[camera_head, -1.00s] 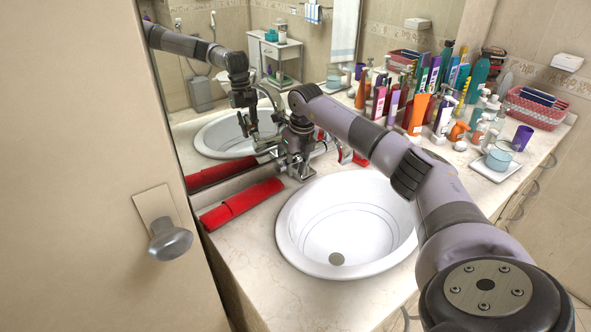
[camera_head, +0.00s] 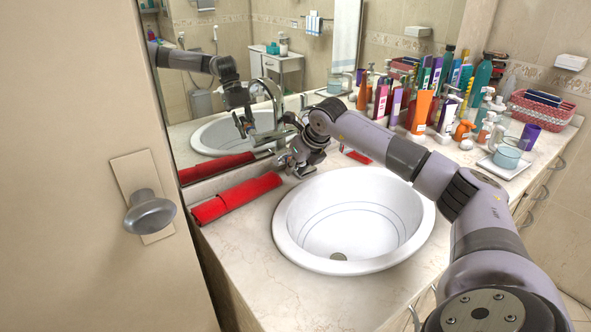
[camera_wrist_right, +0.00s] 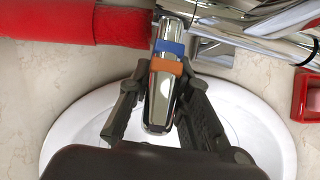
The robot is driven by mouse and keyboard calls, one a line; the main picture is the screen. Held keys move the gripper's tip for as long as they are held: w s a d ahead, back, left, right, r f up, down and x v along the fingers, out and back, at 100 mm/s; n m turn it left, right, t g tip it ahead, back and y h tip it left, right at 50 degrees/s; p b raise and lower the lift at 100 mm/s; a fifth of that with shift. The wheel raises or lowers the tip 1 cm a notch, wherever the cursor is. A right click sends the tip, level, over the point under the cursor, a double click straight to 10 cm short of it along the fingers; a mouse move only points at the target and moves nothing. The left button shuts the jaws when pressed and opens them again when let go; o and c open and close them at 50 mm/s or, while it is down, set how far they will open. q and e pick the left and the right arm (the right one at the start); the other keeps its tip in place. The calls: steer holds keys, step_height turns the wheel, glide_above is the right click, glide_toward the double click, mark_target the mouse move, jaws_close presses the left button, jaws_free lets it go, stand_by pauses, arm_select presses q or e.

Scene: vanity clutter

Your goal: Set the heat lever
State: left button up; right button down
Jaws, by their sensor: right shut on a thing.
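The heat lever (camera_wrist_right: 158,100) is a chrome lever with a blue band and an orange band, seen in the right wrist view over the sink's edge. My right gripper (camera_wrist_right: 162,82) is shut on it, one finger on each side. In the head view my right gripper (camera_head: 298,160) is at the faucet behind the sink, and the lever is hidden there by the gripper and arm. My left gripper is not in view.
A white sink (camera_head: 350,250) is set in the marble counter (camera_head: 265,285). A red roll (camera_head: 238,197) lies left of the faucet, below the mirror (camera_head: 205,130). Many bottles and an orange bottle (camera_head: 421,112) crowd the counter's right. A door (camera_head: 80,80) fills the left.

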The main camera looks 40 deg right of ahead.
steer(key=c, duration=1.4)
jaws_free()
steer(key=shift+c, duration=0.2)
steer(key=v, duration=1.2)
steer(key=shift+a, duration=0.1)
